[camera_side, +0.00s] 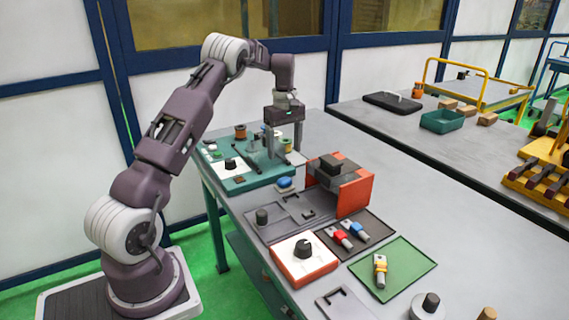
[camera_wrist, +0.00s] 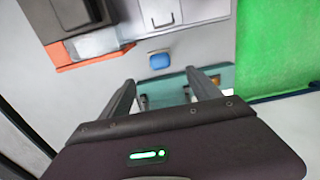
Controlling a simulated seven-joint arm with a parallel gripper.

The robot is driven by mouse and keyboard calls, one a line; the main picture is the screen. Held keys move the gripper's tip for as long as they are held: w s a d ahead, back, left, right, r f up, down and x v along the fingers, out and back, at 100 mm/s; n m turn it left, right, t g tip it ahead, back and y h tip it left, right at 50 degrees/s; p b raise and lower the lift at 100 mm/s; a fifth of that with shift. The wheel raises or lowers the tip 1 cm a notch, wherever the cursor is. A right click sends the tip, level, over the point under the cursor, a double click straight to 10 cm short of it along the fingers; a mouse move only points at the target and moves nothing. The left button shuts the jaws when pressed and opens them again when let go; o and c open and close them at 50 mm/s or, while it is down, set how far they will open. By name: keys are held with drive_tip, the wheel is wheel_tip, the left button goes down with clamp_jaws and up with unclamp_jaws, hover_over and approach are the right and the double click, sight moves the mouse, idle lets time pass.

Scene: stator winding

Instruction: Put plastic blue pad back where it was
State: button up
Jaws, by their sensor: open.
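A small blue pad (camera_side: 285,183) lies on the grey table between the teal board (camera_side: 262,181) and the red-orange block with dark parts (camera_side: 352,190). In the wrist view the blue pad (camera_wrist: 159,61) lies just beyond my fingertips, on bare grey surface. My gripper (camera_side: 283,154) points down above the right part of the teal board, behind the pad in the side view. In the wrist view my gripper (camera_wrist: 160,76) has its two fingers apart with nothing between them. The teal board (camera_wrist: 222,76) shows partly behind the fingers.
Spools (camera_side: 240,131) and a black knob stand on the teal board near my fingers. A grey tray (camera_side: 292,215), a white-topped red box with a knob (camera_side: 303,258), a dark mat with red and blue connectors (camera_side: 345,236) and a green mat (camera_side: 408,276) lie in front.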

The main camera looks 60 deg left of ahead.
drive_tip(key=s+d+r+m+t, duration=0.1)
drive_tip(key=s+d+r+m, duration=0.3)
drive_tip(key=d+r, duration=0.55)
drive_tip(key=s+d+r+m+t, duration=0.2)
drive_tip(key=s+d+r+m, duration=0.25)
drive_tip(key=d+r, duration=0.45)
drive_tip(key=s+d+f+m+t, duration=0.1)
drive_tip(key=s+d+f+m, duration=0.1)
drive_tip(key=s+d+m, duration=0.2)
drive_tip(key=s+d+f+m+t, duration=0.1)
drive_tip(key=s+d+m, duration=0.4)
drive_tip(key=s, duration=1.2)
drive_tip(key=d+f, duration=0.1)
drive_tip(key=d, duration=0.3)
drive_tip(key=shift+d+t, duration=0.3)
drive_tip(key=shift+d, duration=0.05)
